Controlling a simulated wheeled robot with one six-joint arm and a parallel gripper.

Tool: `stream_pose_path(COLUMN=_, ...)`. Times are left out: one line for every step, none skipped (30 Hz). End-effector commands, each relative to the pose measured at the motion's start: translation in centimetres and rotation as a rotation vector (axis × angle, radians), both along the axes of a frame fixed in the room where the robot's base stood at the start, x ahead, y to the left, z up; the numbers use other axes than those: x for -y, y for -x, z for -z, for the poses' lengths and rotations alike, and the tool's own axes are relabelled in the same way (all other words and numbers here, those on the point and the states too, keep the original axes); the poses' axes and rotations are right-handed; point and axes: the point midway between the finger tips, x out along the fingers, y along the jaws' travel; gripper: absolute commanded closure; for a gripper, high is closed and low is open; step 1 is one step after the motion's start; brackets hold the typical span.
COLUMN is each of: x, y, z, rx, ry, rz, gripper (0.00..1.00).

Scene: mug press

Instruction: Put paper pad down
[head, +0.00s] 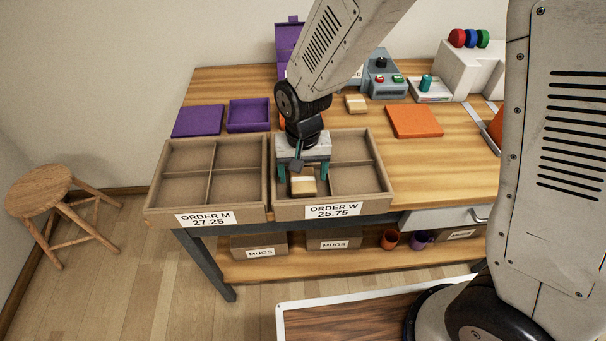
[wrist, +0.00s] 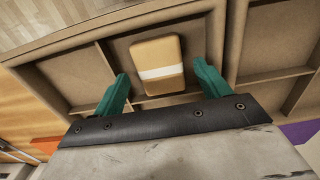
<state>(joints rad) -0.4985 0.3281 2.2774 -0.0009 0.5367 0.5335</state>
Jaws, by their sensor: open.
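The paper pad (head: 303,186) is a tan block with a pale band. It lies in the front left compartment of the ORDER W crate (head: 384,172). My gripper (head: 303,172) is over that compartment with its teal fingers apart. In the wrist view the pad (wrist: 158,54) lies flat on the crate floor beyond and between the open fingers (wrist: 161,70), with clear space on both sides. The fingers do not touch it. The gripper body hides part of the crate's back left compartment in the head view.
The ORDER M crate (head: 213,172) stands empty on the left. Behind are a purple tray (head: 249,114), a purple panel (head: 198,121), a similar tan pad (head: 356,103), an orange panel (head: 414,121) and a grey control box (head: 384,80). The right-hand tabletop has free room.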

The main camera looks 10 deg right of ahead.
Motion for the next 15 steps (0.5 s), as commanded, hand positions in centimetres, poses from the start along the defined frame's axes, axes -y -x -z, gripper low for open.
stream_pose_path(x=0.0, y=-0.1, z=-1.0, rx=0.004, ry=-0.003, rz=0.0, gripper=0.25)
stream_pose_path(x=-0.1, y=-0.1, z=-1.7, rx=0.006, ry=-0.004, rz=0.0, gripper=0.25)
stream_pose_path(x=-0.1, y=-0.1, z=-2.6, rx=0.006, ry=-0.003, rz=0.0, gripper=0.25)
stream_pose_path(x=-0.1, y=-0.1, z=-3.3, rx=0.006, ry=-0.004, rz=0.0, gripper=0.25)
stream_pose_path(x=-0.1, y=-0.1, z=-4.0, rx=0.007, ry=-0.004, rz=0.0, gripper=0.25)
stream_pose_path(x=-0.1, y=-0.1, z=-4.8, rx=0.006, ry=-0.003, rz=0.0, gripper=0.25)
stream_pose_path(x=-0.1, y=-0.1, z=-5.5, rx=0.006, ry=-0.004, rz=0.0, gripper=0.25)
stream_pose_path(x=0.0, y=-0.1, z=-6.1, rx=0.005, ry=-0.003, rz=0.0, gripper=0.25)
stream_pose_path(x=0.0, y=-0.1, z=-6.9, rx=0.005, ry=-0.003, rz=0.0, gripper=0.25)
stream_pose_path(x=0.0, y=-0.1, z=-7.5, rx=0.005, ry=-0.003, rz=0.0, gripper=0.25)
stream_pose_path(x=-0.1, y=-0.1, z=-8.0, rx=0.005, ry=-0.003, rz=0.0, gripper=0.25)
stream_pose_path(x=0.0, y=-0.1, z=-8.7, rx=0.004, ry=-0.003, rz=0.0, gripper=0.25)
stream_pose_path(x=0.0, y=-0.1, z=-9.1, rx=0.004, ry=-0.002, rz=0.0, gripper=0.25)
stream_pose_path(x=0.0, y=0.0, z=-9.4, rx=0.003, ry=-0.002, rz=0.0, gripper=0.25)
stream_pose_path(x=0.0, y=0.0, z=-9.9, rx=0.003, ry=-0.002, rz=0.0, gripper=0.25)
